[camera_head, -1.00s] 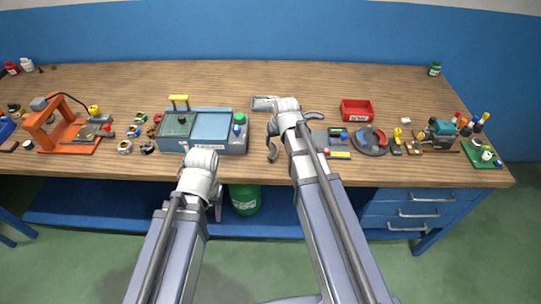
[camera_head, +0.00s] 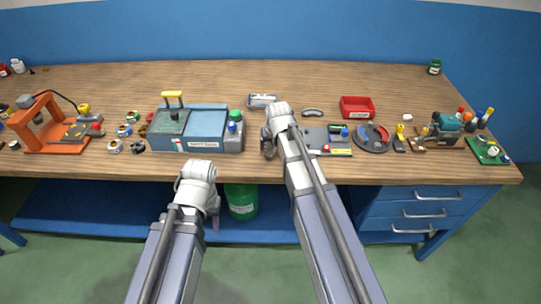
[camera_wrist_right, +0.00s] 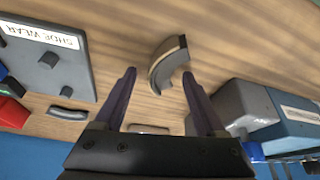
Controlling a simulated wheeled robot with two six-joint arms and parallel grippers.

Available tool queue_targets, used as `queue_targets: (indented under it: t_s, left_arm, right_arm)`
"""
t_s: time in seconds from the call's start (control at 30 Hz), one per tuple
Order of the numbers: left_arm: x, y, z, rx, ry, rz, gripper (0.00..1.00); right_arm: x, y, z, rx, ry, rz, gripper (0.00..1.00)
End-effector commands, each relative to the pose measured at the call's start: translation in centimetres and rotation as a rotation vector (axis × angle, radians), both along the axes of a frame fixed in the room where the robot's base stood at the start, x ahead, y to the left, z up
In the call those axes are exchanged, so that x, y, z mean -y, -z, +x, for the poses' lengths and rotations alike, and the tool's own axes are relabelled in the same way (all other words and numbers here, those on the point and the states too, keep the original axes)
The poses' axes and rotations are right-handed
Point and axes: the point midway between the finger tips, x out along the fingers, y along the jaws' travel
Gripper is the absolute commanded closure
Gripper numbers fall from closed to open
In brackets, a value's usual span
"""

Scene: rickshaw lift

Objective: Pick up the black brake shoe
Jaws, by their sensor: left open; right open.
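A dark curved brake shoe with a tan edge lies on the wooden bench; in the right wrist view the shoe (camera_wrist_right: 166,64) shows beyond and between my fingertips. My right gripper (camera_wrist_right: 160,78) is open and empty, its fingers spread around the line to the shoe; no contact is clear. In the head view this gripper (camera_head: 270,142) hangs over the bench's front part, and the arm largely hides this shoe. A second, smaller-looking grey shoe (camera_head: 312,112) lies behind the gauge plate; it also shows in the right wrist view (camera_wrist_right: 67,114). My left gripper (camera_head: 213,205) is open before the bench edge.
A blue parts washer (camera_head: 205,130) stands left of my right gripper. A grey plate marked SHOE WEAR (camera_wrist_right: 48,55) lies on its other side. A small metal tray (camera_head: 262,101) and a red bin (camera_head: 356,108) sit farther back. The rear bench is mostly clear.

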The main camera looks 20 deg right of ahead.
Motion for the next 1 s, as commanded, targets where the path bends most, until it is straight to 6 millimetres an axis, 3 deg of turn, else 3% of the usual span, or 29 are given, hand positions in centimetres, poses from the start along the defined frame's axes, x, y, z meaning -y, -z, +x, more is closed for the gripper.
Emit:
queue_targets:
  t_s: [0.27, 0.9, 1.0]
  left_arm:
    - [0.0, 0.36, 0.0, 0.0, 0.0, 0.0, 0.5]
    - [-0.01, 0.37, 0.0, 0.0, 0.0, 0.0, 0.5]
    - [0.0, 0.37, 0.0, 0.0, 0.0, 0.0, 0.5]
  right_arm:
    - [0.02, 0.36, 0.17, 0.0, 0.0, 0.0, 0.27]
    - [0.03, 0.37, 0.16, 0.0, 0.0, 0.0, 0.98]
    - [0.03, 0.37, 0.16, 0.0, 0.0, 0.0, 1.0]
